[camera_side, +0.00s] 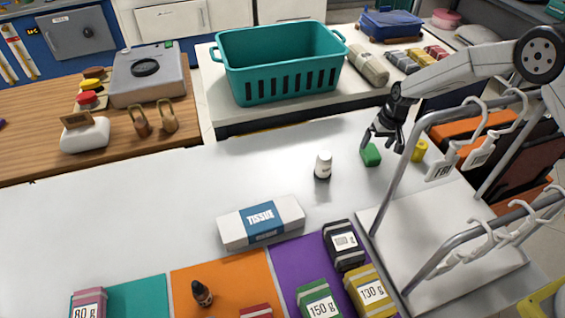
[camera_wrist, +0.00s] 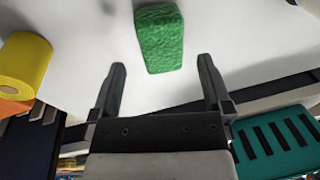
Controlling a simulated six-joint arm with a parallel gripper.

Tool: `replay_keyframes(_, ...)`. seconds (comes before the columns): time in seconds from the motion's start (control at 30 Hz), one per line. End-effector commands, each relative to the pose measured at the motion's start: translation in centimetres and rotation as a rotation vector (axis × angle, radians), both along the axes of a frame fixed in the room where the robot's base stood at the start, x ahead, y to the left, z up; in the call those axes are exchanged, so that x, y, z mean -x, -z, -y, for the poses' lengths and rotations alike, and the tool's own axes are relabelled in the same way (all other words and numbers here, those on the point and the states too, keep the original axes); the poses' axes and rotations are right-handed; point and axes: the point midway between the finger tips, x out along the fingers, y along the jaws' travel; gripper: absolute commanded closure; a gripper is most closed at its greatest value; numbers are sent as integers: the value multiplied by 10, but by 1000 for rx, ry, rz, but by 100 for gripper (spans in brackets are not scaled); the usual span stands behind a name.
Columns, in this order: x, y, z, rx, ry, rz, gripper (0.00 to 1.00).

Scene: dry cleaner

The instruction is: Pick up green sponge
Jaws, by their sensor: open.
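The green sponge (camera_side: 371,155) is a small block on the white table, near its far right edge. In the wrist view the sponge (camera_wrist: 160,38) lies just beyond my fingertips, roughly centred between them and slightly turned. My gripper (camera_side: 378,138) is above and just beside the sponge in the side view, pointing down. In the wrist view my gripper (camera_wrist: 162,78) has its two fingers wide apart with nothing between them. I see no contact with the sponge.
A metal hanger rack (camera_side: 398,185) rises at the right. A teal basket (camera_side: 280,62) is behind. The table's middle left is clear.

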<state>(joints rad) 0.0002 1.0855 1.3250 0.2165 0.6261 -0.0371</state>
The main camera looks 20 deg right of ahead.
Motion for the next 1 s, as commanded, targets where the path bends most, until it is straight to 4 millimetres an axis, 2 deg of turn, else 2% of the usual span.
replay_keyframes(0.3,-4,31,-6,1,0,-2,0)
replay_keyframes(0.9,-4,34,-6,1,0,0,0)
replay_keyframes(0.93,-4,34,-6,1,0,0,3)
replay_keyframes(1.0,-4,34,-6,1,0,0,25)
